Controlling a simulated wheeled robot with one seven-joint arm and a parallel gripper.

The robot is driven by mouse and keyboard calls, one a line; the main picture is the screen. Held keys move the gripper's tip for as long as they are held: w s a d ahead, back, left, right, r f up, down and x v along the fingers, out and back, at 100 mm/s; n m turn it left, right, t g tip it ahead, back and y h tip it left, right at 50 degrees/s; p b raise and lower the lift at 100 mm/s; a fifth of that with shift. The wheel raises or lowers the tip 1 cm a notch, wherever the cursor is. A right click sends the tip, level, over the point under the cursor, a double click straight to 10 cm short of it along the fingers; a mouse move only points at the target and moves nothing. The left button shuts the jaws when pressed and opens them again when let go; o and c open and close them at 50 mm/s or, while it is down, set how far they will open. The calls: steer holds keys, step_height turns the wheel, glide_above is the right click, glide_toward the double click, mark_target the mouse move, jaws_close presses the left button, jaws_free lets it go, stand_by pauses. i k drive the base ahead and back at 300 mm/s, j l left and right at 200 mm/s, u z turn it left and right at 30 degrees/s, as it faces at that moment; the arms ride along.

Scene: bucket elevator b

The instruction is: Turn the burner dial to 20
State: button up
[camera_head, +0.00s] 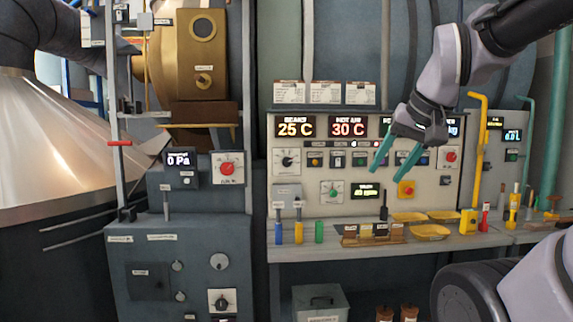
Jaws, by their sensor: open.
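Several dials are in view, and their labels are too small to read, so I cannot tell for sure which is the burner dial. A red round dial on a white square plate (227,168) sits on the left dark cabinet, right of a 0 Pa display. A black dial on a white plate (222,302) is lower on that cabinet. On the light panel are a black dial (288,161), a green dial (332,192) and a red dial (450,156). My gripper (388,172) is open and empty, its teal fingers pointing down-left in front of the light panel, apart from the dials.
The light control panel (300,178) has displays reading 25 C and 30 C. A grey bench (345,250) below it holds yellow trays (429,231), colored handles and small blocks. A yellow pipe (480,150) rises at right. Space before the left cabinet is clear.

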mark_target(288, 162)
steer(key=i+j+z, duration=0.2)
steer(key=j, duration=0.2)
steer(key=i+j+z, duration=0.25)
steer(key=j, duration=0.2)
steer(key=i+j+z, duration=0.2)
steer(key=j, duration=0.2)
steer(key=j+z, duration=0.25)
steer(key=j, duration=0.25)
steer(key=i+j+z, duration=0.2)
steer(key=j, duration=0.3)
steer(key=k, duration=0.1)
